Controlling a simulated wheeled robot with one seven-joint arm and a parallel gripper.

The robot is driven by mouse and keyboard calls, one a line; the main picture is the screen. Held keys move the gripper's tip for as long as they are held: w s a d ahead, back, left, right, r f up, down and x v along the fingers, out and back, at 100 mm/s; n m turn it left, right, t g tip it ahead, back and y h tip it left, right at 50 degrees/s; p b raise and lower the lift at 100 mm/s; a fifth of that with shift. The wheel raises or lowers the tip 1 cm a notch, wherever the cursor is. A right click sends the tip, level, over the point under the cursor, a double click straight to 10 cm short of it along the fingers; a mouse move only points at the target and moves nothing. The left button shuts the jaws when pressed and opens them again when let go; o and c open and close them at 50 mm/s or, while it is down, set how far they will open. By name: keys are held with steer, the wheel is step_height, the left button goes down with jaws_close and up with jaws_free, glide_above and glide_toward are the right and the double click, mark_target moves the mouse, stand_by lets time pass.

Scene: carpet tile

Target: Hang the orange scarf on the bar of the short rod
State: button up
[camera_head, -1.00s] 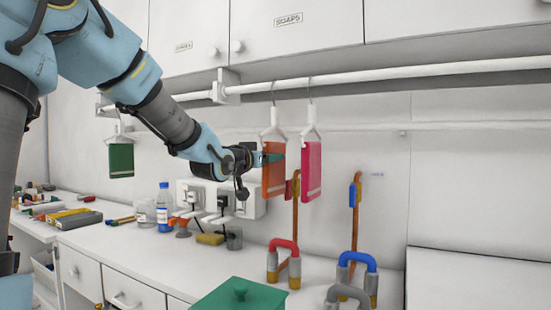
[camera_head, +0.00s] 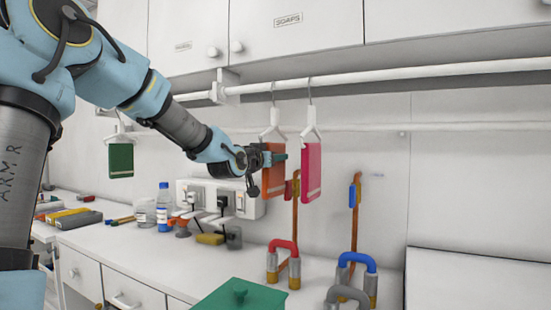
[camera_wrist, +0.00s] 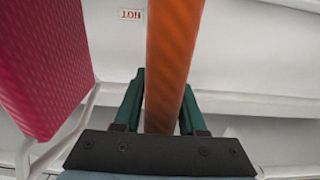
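The orange scarf (camera_head: 270,172) hangs flat from a white hanger (camera_head: 272,128) on the white rail under the cabinets. My gripper (camera_head: 276,158) is at the scarf's upper part, with a teal finger showing past its right edge in the head view. In the wrist view the orange scarf (camera_wrist: 170,60) stands between the two teal fingers of my gripper (camera_wrist: 163,90). The fingers look open, one on each side of it, with narrow gaps near the palm. I cannot tell which rail is the short rod; my arm hides part of the left stretch.
A pink scarf (camera_head: 311,172) hangs close on the right; it also fills the wrist view's left side (camera_wrist: 45,65). A green scarf (camera_head: 121,160) hangs far left. Below are a blue bottle (camera_head: 163,212), a green lidded box (camera_head: 240,297), and red (camera_head: 283,246) and blue (camera_head: 357,258) handled objects.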

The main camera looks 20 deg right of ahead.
jaws_close()
